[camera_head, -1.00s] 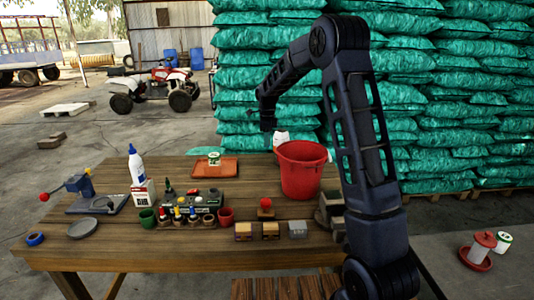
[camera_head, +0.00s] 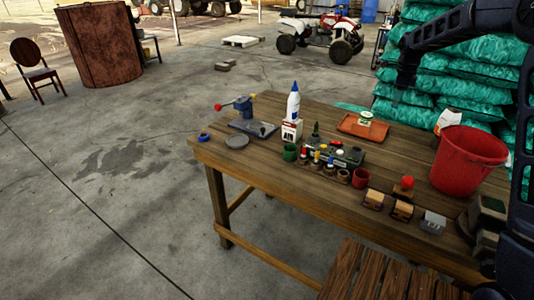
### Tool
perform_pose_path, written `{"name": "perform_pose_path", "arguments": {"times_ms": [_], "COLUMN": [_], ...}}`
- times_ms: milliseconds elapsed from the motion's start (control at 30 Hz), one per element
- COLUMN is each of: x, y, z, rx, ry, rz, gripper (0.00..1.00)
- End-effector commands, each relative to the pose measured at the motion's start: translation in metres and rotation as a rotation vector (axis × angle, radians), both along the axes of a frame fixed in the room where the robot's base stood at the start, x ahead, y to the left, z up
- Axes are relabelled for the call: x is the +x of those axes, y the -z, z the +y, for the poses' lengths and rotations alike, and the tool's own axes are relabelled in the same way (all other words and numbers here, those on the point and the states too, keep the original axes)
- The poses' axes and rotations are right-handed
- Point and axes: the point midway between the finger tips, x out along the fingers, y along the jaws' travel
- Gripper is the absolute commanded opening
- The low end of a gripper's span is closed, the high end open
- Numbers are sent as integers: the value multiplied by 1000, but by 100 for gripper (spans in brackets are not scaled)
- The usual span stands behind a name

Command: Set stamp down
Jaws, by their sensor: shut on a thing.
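My gripper (camera_head: 401,88) hangs at the upper right, dark against the green sacks, beyond the table's back edge and above its height. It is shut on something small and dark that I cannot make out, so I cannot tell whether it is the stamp. A stamp-like piece with a red ball knob (camera_head: 406,183) on a brown base stands on the wooden table (camera_head: 330,190), apart from my gripper. In front of it are two small wooden blocks (camera_head: 373,199) (camera_head: 401,209) and a grey one (camera_head: 432,222).
A red bucket (camera_head: 467,162) stands at the table's right. An orange tray (camera_head: 362,127) holds a tin. Bare wood shows along the table's front left.

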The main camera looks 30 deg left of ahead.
Motion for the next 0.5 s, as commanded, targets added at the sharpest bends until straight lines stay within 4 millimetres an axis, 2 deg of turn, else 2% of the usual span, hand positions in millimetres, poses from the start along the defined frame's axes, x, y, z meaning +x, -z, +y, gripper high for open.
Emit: {"name": "perform_pose_path", "arguments": {"times_ms": [33,100,267,500], "x": [-8,-18,-45,-98], "y": [0,0,-1,-1], "z": [24,52,115,206], "rx": [0,0,0,0], "ry": [-36,-80,-181,-331], "rz": [0,1,0,0], "gripper": [8,8,8,8]}}
